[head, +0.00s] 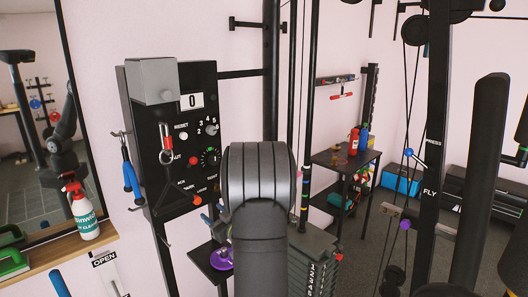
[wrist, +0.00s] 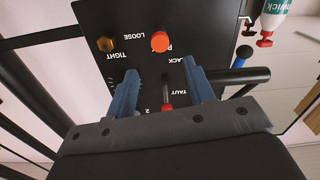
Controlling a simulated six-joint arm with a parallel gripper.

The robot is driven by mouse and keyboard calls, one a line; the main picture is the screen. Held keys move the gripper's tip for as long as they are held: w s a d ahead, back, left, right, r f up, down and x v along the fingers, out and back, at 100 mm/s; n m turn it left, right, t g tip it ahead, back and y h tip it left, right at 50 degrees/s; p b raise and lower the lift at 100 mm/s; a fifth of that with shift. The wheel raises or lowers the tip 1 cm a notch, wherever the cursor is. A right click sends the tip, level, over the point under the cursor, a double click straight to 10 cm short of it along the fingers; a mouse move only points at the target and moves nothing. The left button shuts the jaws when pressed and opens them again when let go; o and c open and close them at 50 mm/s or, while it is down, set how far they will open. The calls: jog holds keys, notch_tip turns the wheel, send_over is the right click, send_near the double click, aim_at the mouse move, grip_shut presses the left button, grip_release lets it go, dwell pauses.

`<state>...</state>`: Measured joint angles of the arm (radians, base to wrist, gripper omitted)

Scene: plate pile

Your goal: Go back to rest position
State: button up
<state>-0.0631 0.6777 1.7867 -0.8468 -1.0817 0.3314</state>
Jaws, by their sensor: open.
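My gripper (wrist: 160,78) shows in the wrist view with two blue fingers spread apart. It is open, and nothing is clamped between the fingers. It faces a black control panel (wrist: 205,30), which appears upside down there. A red-tipped part (wrist: 167,98) shows in the gap between the fingers; I cannot tell how far it is from them. A red knob (wrist: 160,41) and a brass knob (wrist: 106,44) are beyond the fingertips.
A spray bottle (head: 84,212) stands on a wooden ledge (head: 60,258) at left, below a mirror (head: 40,110). A weight stack (head: 318,258) and black posts stand right of my arm. A side table (head: 345,160) is farther back.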

aim_at(198, 201)
jog(key=x, duration=1.1)
jog(key=shift+w+a, duration=0.2)
jog(key=shift+a, duration=0.05)
jog(key=shift+s+d, duration=0.1)
jog(key=shift+d, duration=0.05)
